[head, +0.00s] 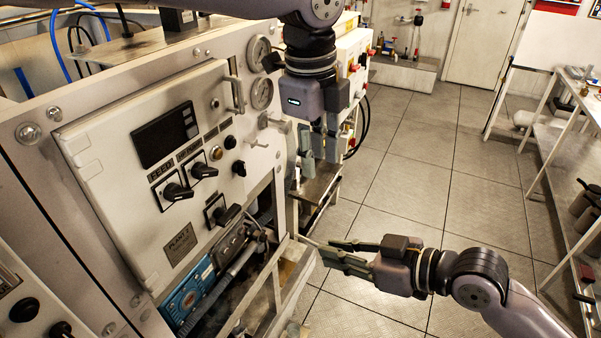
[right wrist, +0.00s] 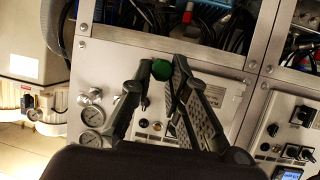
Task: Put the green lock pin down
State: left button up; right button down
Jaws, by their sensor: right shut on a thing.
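The green lock pin (right wrist: 161,70) shows its round green head between the fingertips of my right gripper (right wrist: 163,76) in the right wrist view. My right gripper is shut on it. In the head view my right gripper (head: 333,255) reaches left toward the lower edge of the machine's front, over the floor; the pin cannot be made out there. My left gripper (head: 319,147) points down beside the machine's right side, right of the gauges. Its two fingers look apart with a gap between them, and I see nothing held.
The machine's control panel (head: 150,215) with switches and a dark display fills the left. Below it is an open bay with a blue unit (head: 190,292). A metal table (head: 565,150) stands at the right. The tiled floor (head: 420,170) between is clear.

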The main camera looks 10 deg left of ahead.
aim_at(316, 245)
pick_arm(q)
notch_tip(316, 245, down, 16)
jog(key=a, duration=0.2)
jog(key=shift+s+r+g+y, duration=0.2)
jog(key=shift+s+g+y, duration=0.2)
jog(key=shift+s, duration=0.05)
jog(key=shift+c, duration=0.2)
grip_shut()
jog(key=shift+w+r, duration=0.1)
pick_arm(e)
jog(key=c, duration=1.7)
grip_release()
jog(key=shift+s, duration=0.1)
jog(key=shift+o, duration=1.2)
